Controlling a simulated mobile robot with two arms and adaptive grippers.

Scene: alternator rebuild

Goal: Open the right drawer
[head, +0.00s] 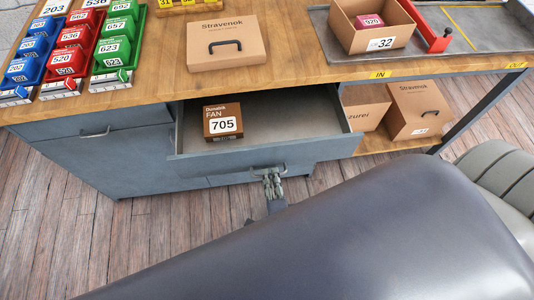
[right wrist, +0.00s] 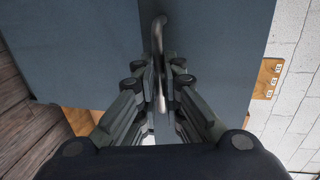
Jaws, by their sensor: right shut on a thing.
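The right drawer (head: 262,158) stands pulled out from under the wooden bench top in the head view. Its grey inside shows, with a brown box marked "FAN 705" (head: 222,122) standing in it toward the left. My right gripper (head: 270,178) is at the middle of the drawer front, shut on the drawer handle (head: 262,169). In the right wrist view the handle (right wrist: 159,35) is a bent metal bar running between the fingers (right wrist: 158,88). The drawer front (right wrist: 215,45) fills much of that view. My left gripper is not in view.
The left drawer (head: 92,134) is closed. The bench top (head: 300,62) carries a Stravenok carton (head: 226,44), blue, red and green bins (head: 114,50) and an open box marked 32 (head: 372,32). More cartons (head: 415,108) stand on the lower shelf at right. Wooden floor lies in front.

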